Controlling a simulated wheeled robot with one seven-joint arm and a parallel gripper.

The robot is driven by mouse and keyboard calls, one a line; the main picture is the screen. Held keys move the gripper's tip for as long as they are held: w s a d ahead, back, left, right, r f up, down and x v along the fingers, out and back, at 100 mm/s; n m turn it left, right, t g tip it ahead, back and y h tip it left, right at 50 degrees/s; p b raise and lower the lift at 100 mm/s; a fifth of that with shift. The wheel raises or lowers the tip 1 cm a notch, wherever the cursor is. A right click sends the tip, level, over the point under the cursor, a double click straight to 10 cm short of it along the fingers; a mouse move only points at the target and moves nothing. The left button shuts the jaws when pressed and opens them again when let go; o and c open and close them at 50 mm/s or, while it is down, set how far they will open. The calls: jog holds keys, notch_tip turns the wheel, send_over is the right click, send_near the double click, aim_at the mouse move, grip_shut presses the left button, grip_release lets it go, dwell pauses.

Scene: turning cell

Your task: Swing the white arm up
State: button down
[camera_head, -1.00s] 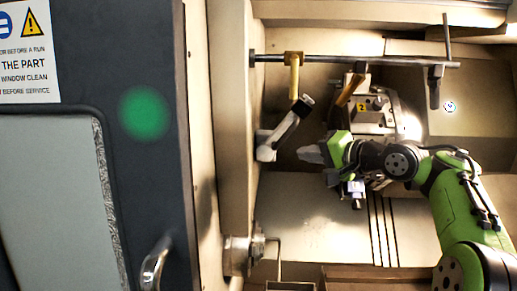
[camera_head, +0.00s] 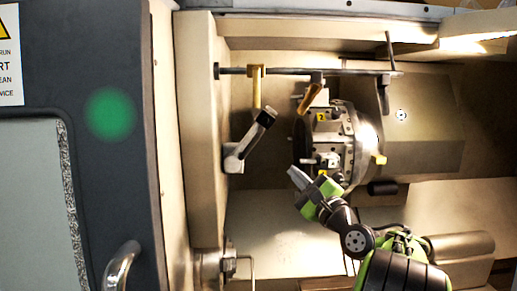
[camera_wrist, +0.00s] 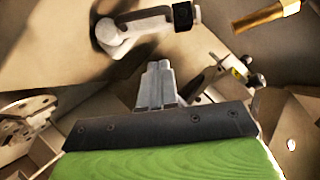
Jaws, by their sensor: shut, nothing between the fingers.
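The white arm (camera_head: 247,143) is hinged on the left wall of the machine and slants up to the right, ending in a dark tip. It also shows at the top of the wrist view (camera_wrist: 135,30), with its round pivot at the left and its black end at the right. My gripper (camera_head: 294,172) is to the right of the arm and a little below it, in front of the turret. Its fingers are shut together with nothing between them (camera_wrist: 155,82). A gap separates them from the white arm in the head view.
A tool turret (camera_head: 335,140) with numbered stations stands right of the arm. A rod (camera_head: 290,71) runs above, with a yellow hanger (camera_head: 256,92) near the arm's tip and a brass-coloured piece (camera_head: 311,97). The dark door (camera_head: 90,170) stands at the left.

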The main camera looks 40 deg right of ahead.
jog(key=a+r+p+x, duration=0.1)
jog(key=p+x, duration=0.3)
jog(key=x, duration=0.7)
jog(key=shift+a+r, duration=0.2)
jog(key=shift+a, duration=0.55)
jog(key=shift+w+a+r+n+p, duration=0.2)
jog(key=shift+r+n+p, duration=0.2)
jog(key=shift+n+p, duration=0.15)
